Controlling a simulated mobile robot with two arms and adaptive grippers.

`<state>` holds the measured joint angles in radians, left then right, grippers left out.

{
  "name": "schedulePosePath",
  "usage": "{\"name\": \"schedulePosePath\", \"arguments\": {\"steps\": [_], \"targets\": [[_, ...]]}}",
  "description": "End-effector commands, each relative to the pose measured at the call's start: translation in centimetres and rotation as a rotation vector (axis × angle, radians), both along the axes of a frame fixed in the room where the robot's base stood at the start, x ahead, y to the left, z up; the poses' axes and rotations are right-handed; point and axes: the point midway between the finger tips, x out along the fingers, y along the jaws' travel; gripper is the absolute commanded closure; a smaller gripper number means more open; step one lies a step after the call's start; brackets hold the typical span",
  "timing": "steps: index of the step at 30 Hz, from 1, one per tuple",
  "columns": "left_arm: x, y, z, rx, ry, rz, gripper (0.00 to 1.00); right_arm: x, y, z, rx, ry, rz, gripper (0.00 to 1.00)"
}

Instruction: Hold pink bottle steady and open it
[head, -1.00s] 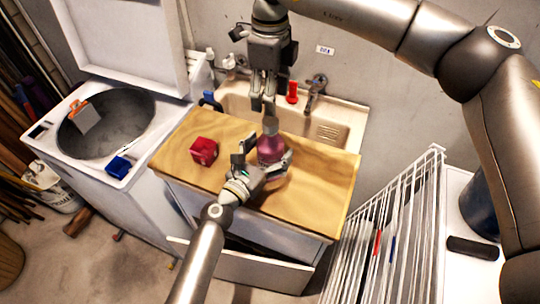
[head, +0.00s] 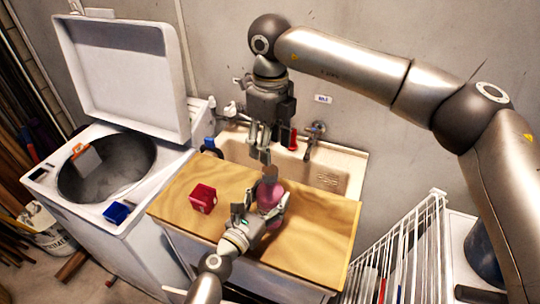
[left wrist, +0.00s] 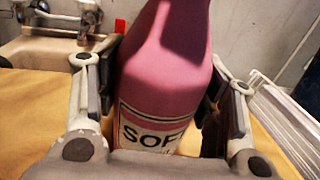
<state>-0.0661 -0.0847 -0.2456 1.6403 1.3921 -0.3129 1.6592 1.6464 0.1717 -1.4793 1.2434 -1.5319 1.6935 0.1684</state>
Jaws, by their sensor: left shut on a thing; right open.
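The pink bottle (head: 269,195) stands upright on the wooden worktop. In the left wrist view the bottle (left wrist: 170,75) shows a white label reading "SOF…", and its top is out of frame. My left gripper (head: 262,207) is shut on the bottle's body from the front, one finger on each side. My right gripper (head: 261,156) is open and points down just above the bottle's greyish top (head: 269,173). I cannot tell whether its fingers touch the top.
A red cube (head: 203,197) sits on the worktop (head: 320,222), left of the bottle. The sink (head: 330,179) with a tap (head: 314,138) lies behind. An open washer (head: 73,205) stands left, a white rack (head: 395,255) right. The worktop's right part is clear.

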Motion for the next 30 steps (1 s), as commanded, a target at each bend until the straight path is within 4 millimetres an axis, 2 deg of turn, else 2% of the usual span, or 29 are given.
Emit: {"name": "schedulePosePath", "arguments": {"steps": [30], "targets": [[0.05,0.01,0.13,-0.001,-0.002,0.001,1.0,-0.08,0.08,-0.03,-0.003,0.001,-1.715,0.47]]}}
